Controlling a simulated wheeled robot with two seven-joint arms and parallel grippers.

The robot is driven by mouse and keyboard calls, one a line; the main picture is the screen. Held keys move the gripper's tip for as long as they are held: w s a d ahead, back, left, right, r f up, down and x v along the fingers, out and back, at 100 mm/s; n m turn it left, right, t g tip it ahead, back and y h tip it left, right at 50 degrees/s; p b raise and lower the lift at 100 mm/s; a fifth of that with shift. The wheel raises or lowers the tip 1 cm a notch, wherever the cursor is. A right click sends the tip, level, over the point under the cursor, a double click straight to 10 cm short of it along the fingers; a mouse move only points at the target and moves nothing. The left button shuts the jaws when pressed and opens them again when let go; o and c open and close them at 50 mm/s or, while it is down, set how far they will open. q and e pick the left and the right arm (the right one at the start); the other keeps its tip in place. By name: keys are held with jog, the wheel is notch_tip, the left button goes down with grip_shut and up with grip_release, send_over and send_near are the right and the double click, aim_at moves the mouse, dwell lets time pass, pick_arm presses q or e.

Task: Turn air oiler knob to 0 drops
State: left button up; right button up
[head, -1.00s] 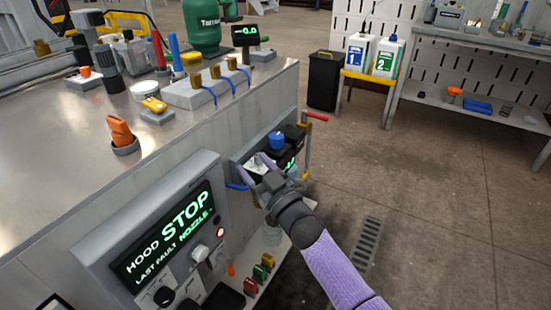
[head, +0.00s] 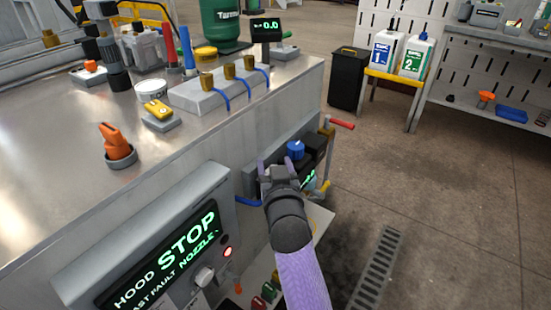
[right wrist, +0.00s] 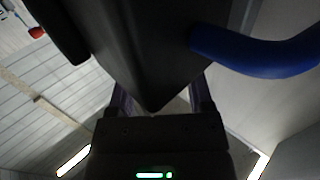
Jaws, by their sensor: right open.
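A small air unit with dark blocks is mounted on the side wall of the steel bench. A blue knob (head: 295,150) stands on top of it, and a black block (head: 315,146) sits to its right. I cannot tell for sure which part is the oiler. My right gripper (head: 276,166) is open, just left of and in front of the blue knob, hiding the unit's left part. In the right wrist view, a large dark body (right wrist: 150,60) fills the space above and between the fingers (right wrist: 160,102); contact cannot be told. My left gripper is out of view.
A blue hose (right wrist: 255,52) runs close by in the right wrist view. A red handle (head: 341,124) sticks out right of the unit. A control panel reading STOP (head: 180,240) is at lower left. The bench top (head: 60,175) carries fittings. The floor at right is open.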

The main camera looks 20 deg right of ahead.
jog(key=shift+s+r, duration=0.15)
jog(key=shift+a, duration=0.1)
jog(key=shift+c, duration=0.9)
grip_shut()
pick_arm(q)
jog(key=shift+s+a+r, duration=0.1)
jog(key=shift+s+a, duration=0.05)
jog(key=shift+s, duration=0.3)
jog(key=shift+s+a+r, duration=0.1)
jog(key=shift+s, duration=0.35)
